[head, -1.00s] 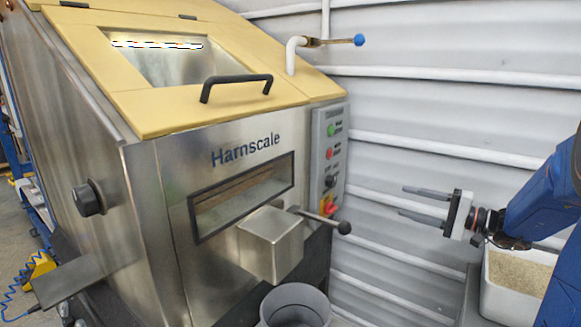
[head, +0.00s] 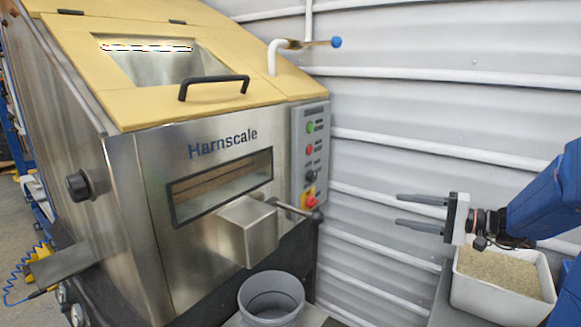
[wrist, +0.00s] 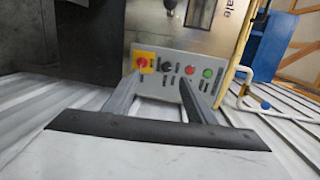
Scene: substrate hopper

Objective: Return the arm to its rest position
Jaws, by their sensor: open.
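My gripper (head: 420,212) is on the right of the head view, held out level with its two dark fingers pointing left. The fingers are apart, with nothing between them. They are clear of the machine, in front of the white ribbed wall. In the wrist view, my gripper (wrist: 165,92) frames the control panel (wrist: 172,75) of the hopper, which lies beyond the fingertips. The steel hopper (head: 140,200) with its yellow lid (head: 150,102) fills the left of the head view.
A white bin (head: 500,295) of grainy tan material stands below my wrist. A grey bucket (head: 271,305) sits under the hopper's spout (head: 247,233). A lever with a dark knob (head: 317,216) sticks out near the panel. A blue-handled valve (head: 336,42) is on the pipe above.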

